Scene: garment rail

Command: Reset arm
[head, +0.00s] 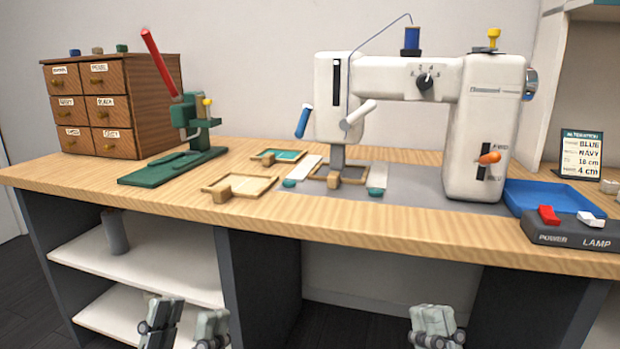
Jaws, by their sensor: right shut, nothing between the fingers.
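My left gripper (186,324) is low at the bottom edge in the head view, in front of the table's open shelves. Its two fingers stand apart with nothing visible between them. My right gripper (436,326) is low at the bottom edge, right of centre, below the tabletop front. Its fingers are together and hold nothing. Both arms are mostly cut off by the frame. Neither gripper touches anything on the table.
The wooden tabletop (330,226) bears a white sewing machine (485,125), a green press with a red lever (185,140), small wooden frames (240,186), a drawer cabinet (155,100), a blue tray (515,196) and a switch box (570,236). A grey cylinder (115,232) stands on the shelf.

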